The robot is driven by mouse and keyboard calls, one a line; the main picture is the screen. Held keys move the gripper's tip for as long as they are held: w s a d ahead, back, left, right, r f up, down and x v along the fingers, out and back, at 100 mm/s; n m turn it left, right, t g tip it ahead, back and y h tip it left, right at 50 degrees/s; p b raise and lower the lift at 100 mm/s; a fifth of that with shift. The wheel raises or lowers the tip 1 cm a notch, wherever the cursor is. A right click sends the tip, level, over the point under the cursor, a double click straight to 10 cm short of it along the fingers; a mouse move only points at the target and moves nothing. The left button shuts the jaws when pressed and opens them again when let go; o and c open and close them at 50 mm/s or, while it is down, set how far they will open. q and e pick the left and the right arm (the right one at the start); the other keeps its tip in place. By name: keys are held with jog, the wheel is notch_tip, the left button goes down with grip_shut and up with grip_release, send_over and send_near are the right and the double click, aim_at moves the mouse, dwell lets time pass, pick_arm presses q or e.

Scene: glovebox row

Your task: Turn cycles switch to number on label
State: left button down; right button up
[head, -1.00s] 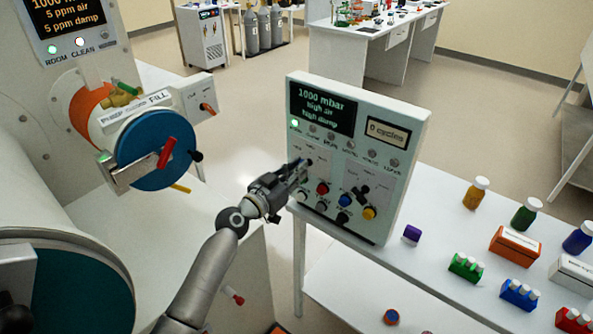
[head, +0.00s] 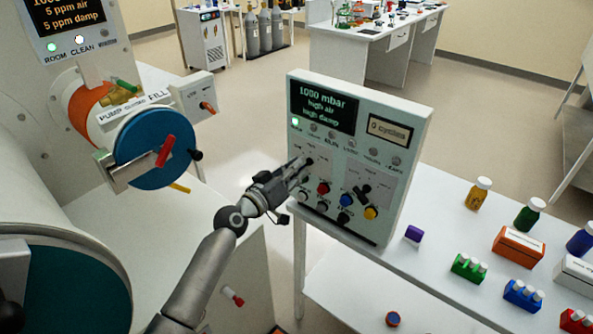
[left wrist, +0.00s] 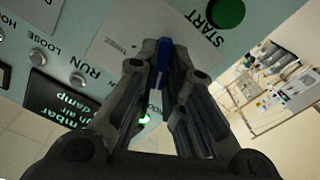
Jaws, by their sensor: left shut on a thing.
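The control panel (head: 345,235) stands upright on the white table. Its small display (head: 388,131) reads "0 cycles". My left gripper (head: 303,166) is at the panel's left side, its fingertips at the face. In the left wrist view the gripper (left wrist: 163,65) is shut on a narrow blue switch knob (left wrist: 163,52). A second, black switch knob (head: 362,191) sits on the right plate, clear of the gripper. My right gripper is not in view.
Red (head: 323,187), blue (head: 345,200) and yellow (head: 370,212) buttons lie close to the gripper. A green START button (left wrist: 226,12) is beside the held knob. Bottles and an orange box (head: 517,247) stand to the right. A blue-ended glovebox port (head: 155,148) is at left.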

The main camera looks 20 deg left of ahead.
pick_arm(q)
jog(key=c, duration=1.5)
grip_release()
jog(key=shift+v, duration=3.8)
